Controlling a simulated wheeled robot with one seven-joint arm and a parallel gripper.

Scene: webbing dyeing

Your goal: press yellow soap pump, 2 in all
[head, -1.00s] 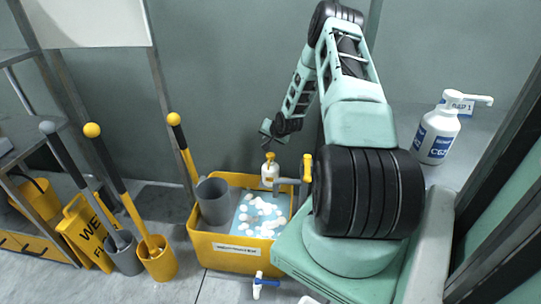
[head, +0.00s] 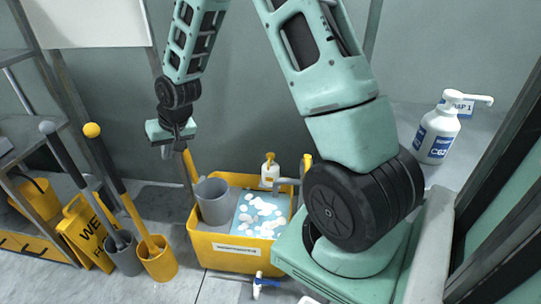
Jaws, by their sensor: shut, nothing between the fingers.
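The soap bottle with the yellow pump (head: 270,170) is a small white bottle standing upright at the far edge of the yellow tub (head: 235,254). Its yellow pump head is uncovered. My gripper (head: 181,147) is shut and empty, up and to the left of the pump and well apart from it. It hangs in front of the grey wall, over the top of a yellow handle; its fingertips are small and hard to make out.
The tub holds a grey cup (head: 213,203) and blue liquid with white foam (head: 261,214). Long-handled tools in a grey holder (head: 124,256) and a yellow holder (head: 158,261) stand left, beside a yellow wet-floor sign (head: 88,236). A larger white pump bottle (head: 436,136) stands on the right ledge.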

